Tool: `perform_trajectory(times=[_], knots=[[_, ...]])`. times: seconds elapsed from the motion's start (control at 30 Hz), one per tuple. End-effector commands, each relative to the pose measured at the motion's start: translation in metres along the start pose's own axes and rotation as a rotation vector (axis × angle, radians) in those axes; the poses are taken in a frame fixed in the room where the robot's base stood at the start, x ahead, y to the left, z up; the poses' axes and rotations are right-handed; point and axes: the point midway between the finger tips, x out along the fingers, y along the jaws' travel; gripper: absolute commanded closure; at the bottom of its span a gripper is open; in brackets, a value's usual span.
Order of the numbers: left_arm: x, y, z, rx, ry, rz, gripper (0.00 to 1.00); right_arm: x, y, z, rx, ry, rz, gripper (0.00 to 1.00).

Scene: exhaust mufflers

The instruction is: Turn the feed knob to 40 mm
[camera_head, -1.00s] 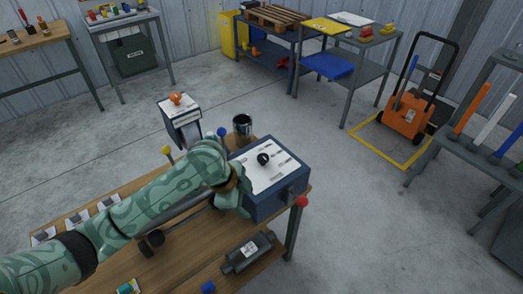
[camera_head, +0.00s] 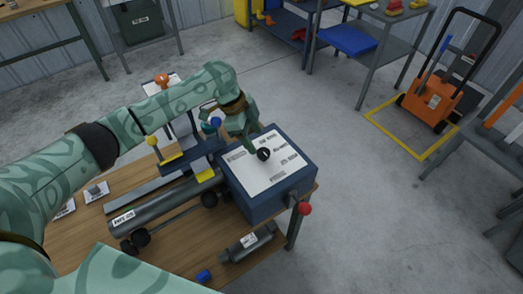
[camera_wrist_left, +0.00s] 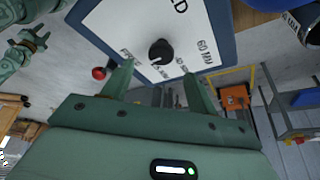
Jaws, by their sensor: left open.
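The feed knob (camera_head: 263,154) is a small black dial on the white label plate (camera_head: 275,172) on top of a blue box (camera_head: 262,205). Printed labels surround it. In the left wrist view the knob (camera_wrist_left: 161,51) shows a pale pointer line, with a "60 MM" label at right; other labels are hard to read. My left gripper (camera_head: 252,150) is just left of the knob in the head view. In the wrist view its open fingers (camera_wrist_left: 158,75) stand apart on either side below the knob, not visibly touching it. My right gripper is not in view.
A grey tube (camera_head: 165,208) lies on the wooden bench (camera_head: 190,250) left of the box. A red ball-ended lever (camera_head: 304,208) sticks out at the box's right. A dark muffler (camera_head: 248,243) and a blue piece (camera_head: 204,276) lie in front.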

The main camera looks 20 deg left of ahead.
Motion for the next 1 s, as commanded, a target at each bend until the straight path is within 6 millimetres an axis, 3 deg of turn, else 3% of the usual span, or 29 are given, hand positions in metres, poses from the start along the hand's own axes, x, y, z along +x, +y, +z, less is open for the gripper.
perform_trajectory(times=[0.03,0.1,0.2,0.27,0.67,0.83,1.0], knots=[[0.017,0.0,0.001,-0.002,0.002,0.005,0.41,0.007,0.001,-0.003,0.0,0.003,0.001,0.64],[0.03,0.0,0.001,-0.002,0.0,0.005,0.41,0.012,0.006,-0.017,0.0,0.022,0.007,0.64],[0.045,-0.001,0.001,-0.002,0.0,0.003,0.41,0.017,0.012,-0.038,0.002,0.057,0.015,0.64],[0.051,-0.001,0.001,-0.001,0.001,0.003,0.41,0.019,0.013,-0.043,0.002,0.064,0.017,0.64],[0.058,-0.001,0.0,-0.001,0.0,0.0,0.41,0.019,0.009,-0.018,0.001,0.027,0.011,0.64],[0.058,-0.001,0.0,-0.001,0.0,0.0,0.85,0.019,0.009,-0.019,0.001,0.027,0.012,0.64],[0.058,-0.001,0.0,-0.003,0.0,-0.001,0.85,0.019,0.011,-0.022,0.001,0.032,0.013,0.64]])
